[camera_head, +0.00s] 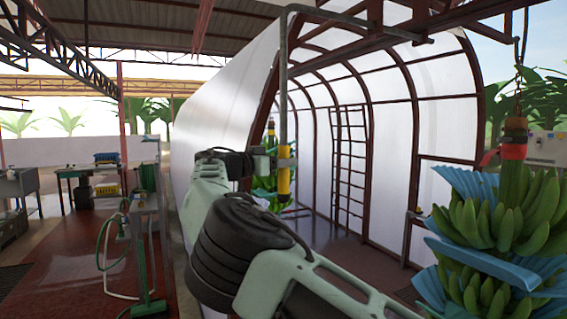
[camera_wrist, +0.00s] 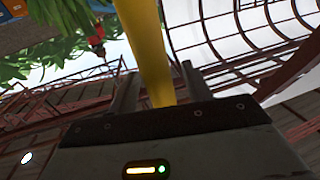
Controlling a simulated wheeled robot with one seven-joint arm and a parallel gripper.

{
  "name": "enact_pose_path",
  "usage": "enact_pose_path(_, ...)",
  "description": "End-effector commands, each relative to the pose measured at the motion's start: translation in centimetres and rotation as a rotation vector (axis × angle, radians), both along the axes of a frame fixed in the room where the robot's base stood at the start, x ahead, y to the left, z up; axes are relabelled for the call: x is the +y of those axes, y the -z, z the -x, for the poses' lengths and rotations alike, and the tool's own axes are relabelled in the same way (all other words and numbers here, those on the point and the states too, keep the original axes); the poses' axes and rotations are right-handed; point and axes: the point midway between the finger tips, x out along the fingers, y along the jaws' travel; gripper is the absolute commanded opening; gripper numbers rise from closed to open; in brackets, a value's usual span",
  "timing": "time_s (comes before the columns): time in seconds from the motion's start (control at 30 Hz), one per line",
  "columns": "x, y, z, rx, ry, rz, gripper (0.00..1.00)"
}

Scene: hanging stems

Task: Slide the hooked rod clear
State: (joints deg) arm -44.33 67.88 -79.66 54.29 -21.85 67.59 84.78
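The hooked rod (camera_head: 283,90) is grey and stands upright, with a yellow grip at its lower end. Its top bends over to the right below the roof beams. The yellow grip (camera_wrist: 150,45) also shows in the wrist view, running between my fingers. My gripper (camera_head: 286,163) is at the upper part of the yellow grip. In the wrist view my gripper (camera_wrist: 158,88) has its two fingers spread, with a visible gap on each side of the grip. What the far end of the hook rests on is unclear.
A green banana bunch (camera_head: 505,225) with blue sheets hangs at the right from a chain. Another bunch (camera_head: 266,180) hangs just behind the rod. A white arched tunnel with a dark ladder (camera_head: 350,160) stands behind. A green stand with a hose (camera_head: 145,240) is at the left.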

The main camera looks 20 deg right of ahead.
Motion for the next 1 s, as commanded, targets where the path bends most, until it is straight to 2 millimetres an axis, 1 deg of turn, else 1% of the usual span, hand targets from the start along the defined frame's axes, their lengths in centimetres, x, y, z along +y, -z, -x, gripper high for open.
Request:
enact_pose_path(0.2,-0.1,0.1,0.0,0.0,0.004,0.0,0.49)
enact_pose_path(0.27,0.2,0.1,0.1,0.0,0.003,0.0,0.49)
enact_pose_path(0.37,1.3,0.3,0.4,0.0,0.003,0.0,0.49)
enact_pose_path(0.47,3.2,0.4,0.8,-0.001,0.0,0.0,0.49)
enact_pose_path(0.8,11.0,0.3,2.6,-0.002,-0.001,0.001,0.49)
enact_pose_path(1.0,14.6,0.0,3.4,0.0,0.001,0.001,0.49)
